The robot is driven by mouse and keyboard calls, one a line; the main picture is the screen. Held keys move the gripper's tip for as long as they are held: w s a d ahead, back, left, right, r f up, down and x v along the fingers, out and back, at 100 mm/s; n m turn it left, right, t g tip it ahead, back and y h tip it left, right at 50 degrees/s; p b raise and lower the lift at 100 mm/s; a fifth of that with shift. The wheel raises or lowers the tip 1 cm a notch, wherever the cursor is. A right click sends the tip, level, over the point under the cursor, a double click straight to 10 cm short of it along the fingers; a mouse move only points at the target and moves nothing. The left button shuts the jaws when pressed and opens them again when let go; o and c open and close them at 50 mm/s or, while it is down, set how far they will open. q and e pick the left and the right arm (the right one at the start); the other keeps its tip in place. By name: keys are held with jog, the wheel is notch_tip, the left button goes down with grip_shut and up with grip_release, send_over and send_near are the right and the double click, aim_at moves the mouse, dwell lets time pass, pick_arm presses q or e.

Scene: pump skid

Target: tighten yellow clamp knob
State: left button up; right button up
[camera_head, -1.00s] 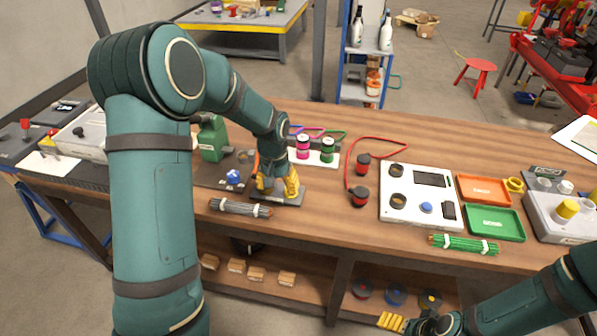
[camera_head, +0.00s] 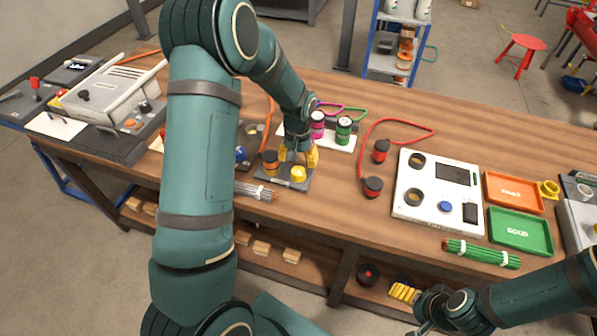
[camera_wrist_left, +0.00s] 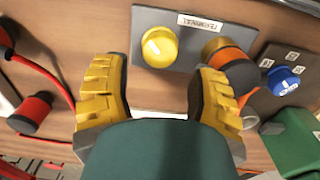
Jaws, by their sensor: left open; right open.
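The yellow clamp knob (camera_head: 298,174) sits on a small dark grey plate (camera_head: 297,185) on the bench. In the left wrist view the round knob (camera_wrist_left: 160,46) shows a pale line across its face, and the plate (camera_wrist_left: 188,38) bears a white label. My left gripper (camera_head: 298,157) is open and empty just behind and above the knob. In the left wrist view its yellow fingers (camera_wrist_left: 160,82) are spread wide, with the knob ahead between their lines, apart from both.
An orange-banded cylinder (camera_head: 271,163) stands close left of the knob on the plate. A cable bundle (camera_head: 255,191) lies in front. Pink (camera_head: 317,124) and green (camera_head: 343,130) spools stand behind. Bare bench lies between.

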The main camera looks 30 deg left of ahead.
aim_at(298, 170)
pick_arm(q)
jog(key=shift+f+b, duration=0.3)
jog(key=shift+f, duration=2.4)
jog(key=c, duration=1)
